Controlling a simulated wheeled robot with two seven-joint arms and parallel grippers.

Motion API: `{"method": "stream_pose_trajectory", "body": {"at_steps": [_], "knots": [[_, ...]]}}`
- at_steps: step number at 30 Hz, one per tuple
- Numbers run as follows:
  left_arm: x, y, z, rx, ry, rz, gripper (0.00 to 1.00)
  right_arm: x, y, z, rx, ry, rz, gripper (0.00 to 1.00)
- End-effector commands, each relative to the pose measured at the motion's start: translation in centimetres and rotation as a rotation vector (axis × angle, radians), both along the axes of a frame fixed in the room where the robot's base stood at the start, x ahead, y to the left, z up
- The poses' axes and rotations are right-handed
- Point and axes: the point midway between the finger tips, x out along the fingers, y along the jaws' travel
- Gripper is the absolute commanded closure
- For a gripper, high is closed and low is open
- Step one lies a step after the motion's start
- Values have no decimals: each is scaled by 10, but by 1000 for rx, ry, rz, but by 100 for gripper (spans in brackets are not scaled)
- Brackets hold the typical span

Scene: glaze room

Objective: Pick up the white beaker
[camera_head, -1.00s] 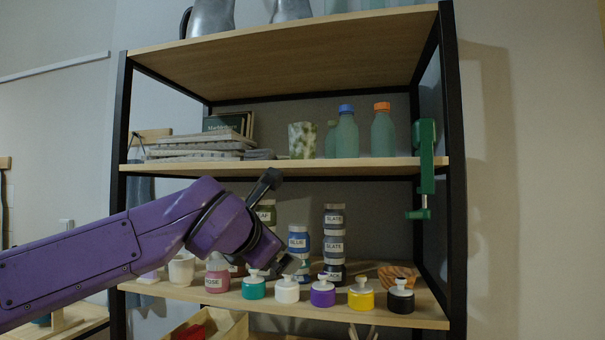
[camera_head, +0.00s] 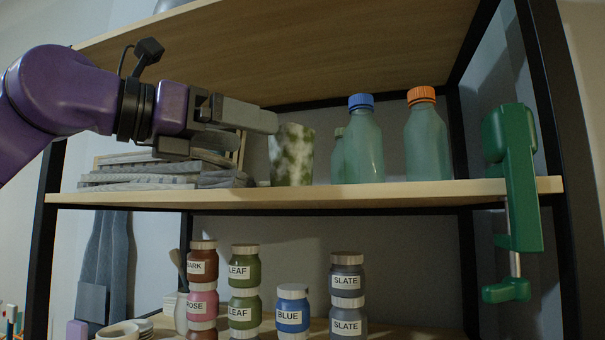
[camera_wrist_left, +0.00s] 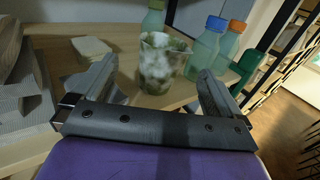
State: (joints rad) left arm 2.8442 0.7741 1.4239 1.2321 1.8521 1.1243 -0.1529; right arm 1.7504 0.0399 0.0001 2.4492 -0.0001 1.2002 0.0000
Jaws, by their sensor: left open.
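The white beaker (camera_head: 291,154) with green mottled patches stands upright on the middle shelf board (camera_head: 400,194), left of the bottles. It also shows in the left wrist view (camera_wrist_left: 158,66), ahead of my fingers and roughly between their lines. My left gripper (camera_head: 262,120) is at the left of the beaker, level with its upper part, with fingers pointing right toward it. In the left wrist view the two fingers (camera_wrist_left: 158,84) are spread wide with nothing gripped. Whether a fingertip touches the beaker I cannot tell. My right gripper is not in view.
A blue-capped bottle (camera_head: 362,142) and an orange-capped bottle (camera_head: 426,138) stand right of the beaker. Stacked grey slabs (camera_head: 150,178) lie left, below my gripper. A green clamp (camera_head: 514,180) hangs at the shelf's right edge. Labelled jars (camera_head: 292,308) stand on the shelf below.

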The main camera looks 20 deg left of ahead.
Motion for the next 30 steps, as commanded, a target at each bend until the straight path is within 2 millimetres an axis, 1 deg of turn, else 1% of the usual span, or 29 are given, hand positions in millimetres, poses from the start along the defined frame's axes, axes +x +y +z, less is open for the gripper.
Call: {"method": "stream_pose_trajectory", "body": {"at_steps": [1, 6, 10, 15, 18, 21, 26, 27, 29, 30], "knots": [[5, -5, 3, 2, 2, -2, 0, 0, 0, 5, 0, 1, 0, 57], [31, -21, 3, 2, 2, 2, 0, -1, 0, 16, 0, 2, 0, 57], [44, -28, 2, 2, 2, 3, 0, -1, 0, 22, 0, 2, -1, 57], [72, -43, 3, 3, 4, 1, 0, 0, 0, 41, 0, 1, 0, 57], [83, -51, 1, 3, 2, 1, 0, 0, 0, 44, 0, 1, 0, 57], [86, -54, -1, 1, 2, 1, 0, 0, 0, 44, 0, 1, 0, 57], [86, -54, -2, 1, 1, 0, 0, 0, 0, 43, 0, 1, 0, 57], [86, -54, -2, 1, 1, 0, 13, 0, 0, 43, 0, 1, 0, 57], [86, -54, -2, 1, 2, 0, 33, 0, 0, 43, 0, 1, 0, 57], [86, -54, -2, 1, 2, 0, 46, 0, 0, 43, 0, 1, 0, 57]]}}
